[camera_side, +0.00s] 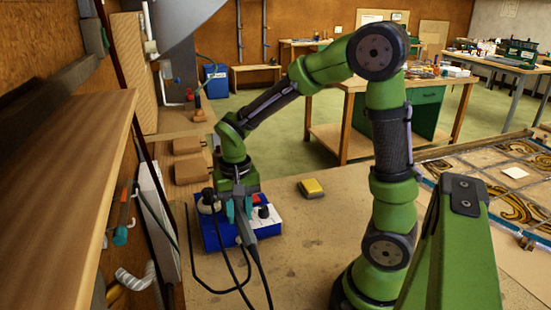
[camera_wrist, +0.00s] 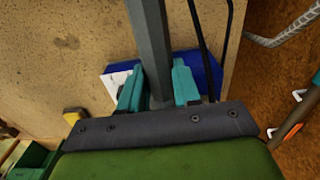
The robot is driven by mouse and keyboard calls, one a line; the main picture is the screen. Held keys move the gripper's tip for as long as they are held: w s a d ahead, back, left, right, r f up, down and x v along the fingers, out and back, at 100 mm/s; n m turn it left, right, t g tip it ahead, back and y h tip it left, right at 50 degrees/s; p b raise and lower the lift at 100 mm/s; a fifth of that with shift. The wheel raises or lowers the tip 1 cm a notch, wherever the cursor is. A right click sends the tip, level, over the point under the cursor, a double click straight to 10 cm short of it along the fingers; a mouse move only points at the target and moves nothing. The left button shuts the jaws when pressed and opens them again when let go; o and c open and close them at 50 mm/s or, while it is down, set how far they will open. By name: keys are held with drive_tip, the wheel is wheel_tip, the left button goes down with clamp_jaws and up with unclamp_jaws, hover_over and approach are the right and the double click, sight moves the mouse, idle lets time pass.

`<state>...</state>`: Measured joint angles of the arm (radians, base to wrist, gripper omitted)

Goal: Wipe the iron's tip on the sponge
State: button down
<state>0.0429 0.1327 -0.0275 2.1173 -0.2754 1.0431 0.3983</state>
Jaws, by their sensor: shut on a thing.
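My gripper (camera_side: 238,210) has its teal fingers closed around the grey handle of the soldering iron (camera_side: 243,230). In the wrist view, the handle (camera_wrist: 151,45) runs between the two teal fingertips (camera_wrist: 158,86). The iron is at the blue soldering station (camera_side: 212,238); I cannot tell whether it is clear of its holder. Its tip is hidden in both views. The yellow sponge (camera_side: 312,185) lies in a small dark tray on the bench, to the right of the station and apart from the gripper. The sponge also shows at the lower left of the wrist view (camera_wrist: 74,116).
The dark cable (camera_side: 264,279) hangs in front of the station. Brown blocks (camera_side: 192,171) stand behind it on the left. The leaded panel (camera_side: 482,180) lies at the right. The bench (camera_side: 295,235) is clear between station and sponge. A wooden shelf (camera_side: 70,170) juts in at left.

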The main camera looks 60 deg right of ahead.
drive_tip(key=r, duration=0.6)
drive_tip(key=d+r, duration=0.1)
drive_tip(key=r, duration=0.2)
drive_tip(key=shift+r, duration=0.2)
drive_tip(key=s+d+f+m+y, duration=0.35)
drive_tip(key=s+d+m, duration=0.25)
drive_tip(key=s+d, duration=0.7)
drive_tip(key=shift+g+h, duration=0.4)
drive_tip(key=shift+h, duration=0.05)
drive_tip(key=shift+w+d+f, duration=0.2)
drive_tip(key=shift+f, duration=0.75)
drive_tip(key=shift+w+d+f, duration=0.2)
drive_tip(key=shift+d+f, duration=0.05)
drive_tip(key=shift+f, duration=0.65)
drive_tip(key=shift+w+d+f, duration=0.2)
drive_tip(key=shift+f, duration=1.25)
drive_tip(key=shift+s+a, duration=0.1)
drive_tip(key=shift+a, duration=0.25)
drive_tip(key=shift+s+a+f, duration=0.1)
drive_tip(key=shift+a, duration=0.2)
drive_tip(key=shift+d, duration=0.1)
